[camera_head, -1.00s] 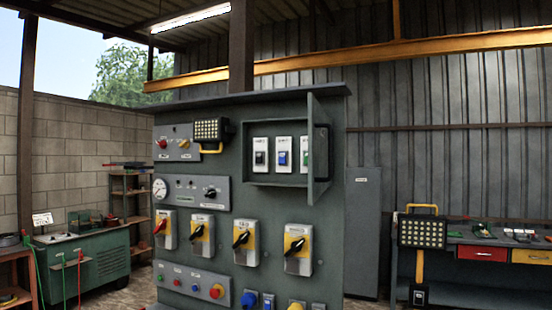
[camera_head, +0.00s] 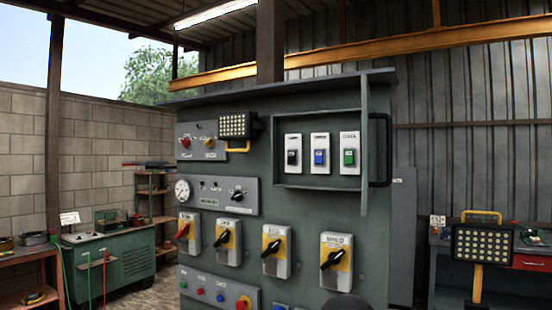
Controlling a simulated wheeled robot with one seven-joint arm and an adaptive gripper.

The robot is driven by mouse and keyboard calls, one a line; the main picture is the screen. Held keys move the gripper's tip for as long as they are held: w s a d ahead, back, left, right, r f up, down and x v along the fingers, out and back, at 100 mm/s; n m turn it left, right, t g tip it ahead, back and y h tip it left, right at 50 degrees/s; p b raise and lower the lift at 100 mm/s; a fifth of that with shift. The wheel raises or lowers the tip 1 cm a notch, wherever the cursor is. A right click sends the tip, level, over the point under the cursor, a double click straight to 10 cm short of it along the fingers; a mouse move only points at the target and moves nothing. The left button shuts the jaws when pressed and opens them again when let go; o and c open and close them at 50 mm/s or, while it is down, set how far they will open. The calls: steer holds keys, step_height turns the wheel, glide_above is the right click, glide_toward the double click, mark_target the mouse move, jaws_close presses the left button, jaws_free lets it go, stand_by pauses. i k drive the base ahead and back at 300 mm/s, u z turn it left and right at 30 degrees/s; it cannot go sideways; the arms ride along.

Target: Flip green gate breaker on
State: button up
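The green breaker (camera_head: 349,154) is the rightmost of three white-plated breakers in a recessed box (camera_head: 320,181) on the grey control panel. Its green toggle now shows fully, but its on or off position is too small to tell. A black breaker (camera_head: 292,155) and a blue breaker (camera_head: 320,155) sit to its left. The box door (camera_head: 364,150) stands open at the right, seen nearly edge-on, with a black handle (camera_head: 383,150) on its outer side.
Below the box are several yellow-plated rotary switches (camera_head: 335,258). A lamp (camera_head: 238,126) is mounted left of the box. A floodlight (camera_head: 482,243) on a yellow stand is at right, before a workbench. A dark rounded shape (camera_head: 348,301) shows at the bottom edge.

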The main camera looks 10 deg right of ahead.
mark_target(350, 154)
steer(key=z, duration=0.1)
steer(key=i, duration=1.15)
steer(key=z, duration=0.75)
